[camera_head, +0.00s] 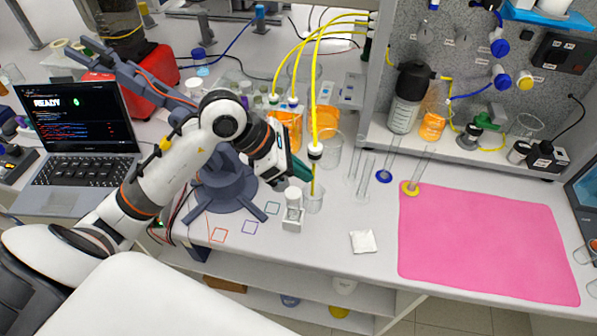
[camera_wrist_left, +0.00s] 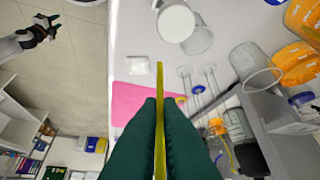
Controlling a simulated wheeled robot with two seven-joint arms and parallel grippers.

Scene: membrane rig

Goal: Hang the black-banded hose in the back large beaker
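The black-banded hose (camera_head: 315,128) is yellow, with a white and black collar low on it. It hangs from the rig, and its lower end is at the small beaker (camera_head: 315,203). My left gripper (camera_head: 303,172) is beside the hose below the collar. In the left wrist view its green fingers are closed on the yellow hose (camera_wrist_left: 160,100). Large beakers stand behind: an orange-filled one (camera_head: 326,118) and a clear one (camera_head: 329,152). I cannot tell which is meant by the back one. My right gripper (camera_wrist_left: 42,28) shows small in the left wrist view; its opening is unclear.
Other yellow hoses (camera_head: 290,60) hang to the left, by an orange beaker (camera_head: 285,130). Glass cylinders (camera_head: 362,175) stand to the right. A white packet (camera_head: 363,241) and a pink mat (camera_head: 480,245) lie in front.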

